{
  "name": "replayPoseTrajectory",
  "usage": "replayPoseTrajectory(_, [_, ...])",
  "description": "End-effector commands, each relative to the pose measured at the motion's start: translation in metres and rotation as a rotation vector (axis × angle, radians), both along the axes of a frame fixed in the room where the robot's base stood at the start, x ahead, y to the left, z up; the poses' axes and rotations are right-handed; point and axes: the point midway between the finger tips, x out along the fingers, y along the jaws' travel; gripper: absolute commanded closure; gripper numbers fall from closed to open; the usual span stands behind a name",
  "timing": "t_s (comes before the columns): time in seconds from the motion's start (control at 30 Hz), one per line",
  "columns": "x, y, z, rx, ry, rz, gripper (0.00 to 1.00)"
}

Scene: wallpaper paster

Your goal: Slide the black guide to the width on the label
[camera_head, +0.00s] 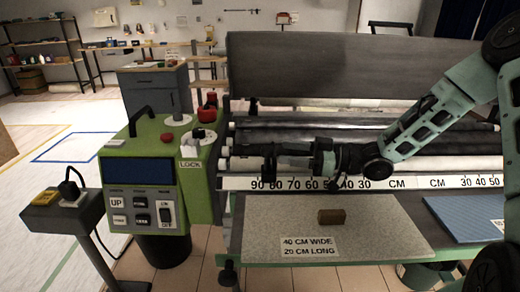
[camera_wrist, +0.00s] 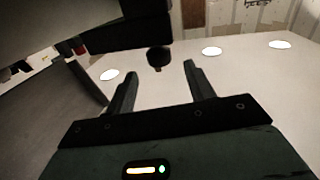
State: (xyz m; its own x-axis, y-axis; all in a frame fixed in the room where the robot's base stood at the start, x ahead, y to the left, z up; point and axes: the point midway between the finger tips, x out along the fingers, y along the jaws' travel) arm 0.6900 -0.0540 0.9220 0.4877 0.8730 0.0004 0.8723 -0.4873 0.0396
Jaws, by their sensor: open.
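The label (camera_head: 310,246) on the grey board's front reads 40 CM WIDE, 20 CM LONG. A ruler strip (camera_head: 365,183) runs along the machine's front, its left half numbered from 90 down to 30. My gripper (camera_head: 272,152) reaches leftward above the strip, roughly over the 80 to 70 marks. In the wrist view my gripper (camera_wrist: 160,76) is open, with nothing between its fingers. A round black knob-like piece (camera_wrist: 158,58) shows just beyond and between the fingertips; it may be the black guide. In the head view I cannot clearly separate the guide from my dark gripper.
A brown block (camera_head: 332,216) lies on the grey board (camera_head: 385,232). The green control box (camera_head: 150,170) with a LOCK label stands left of my gripper. Dark and pale rollers (camera_head: 350,135) lie behind it. A blue board (camera_head: 462,212) is at the right.

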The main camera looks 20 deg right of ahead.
Motion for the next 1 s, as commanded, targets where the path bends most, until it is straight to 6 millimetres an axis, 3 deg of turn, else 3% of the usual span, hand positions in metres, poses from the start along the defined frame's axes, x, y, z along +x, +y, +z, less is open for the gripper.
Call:
replayPoseTrajectory(0.2, [0.022, 0.040, 0.000, 0.001, 0.000, 0.003, 0.46])
replayPoseTrajectory(0.4, [0.035, 0.062, 0.000, 0.000, -0.001, 0.001, 0.46])
replayPoseTrajectory(0.83, [0.040, 0.071, 0.000, 0.000, 0.001, -0.001, 0.46])
replayPoseTrajectory(0.87, [0.040, 0.071, 0.000, -0.001, 0.000, -0.001, 0.52])
replayPoseTrajectory(1.0, [0.040, 0.071, 0.000, -0.001, 0.000, -0.001, 0.91])
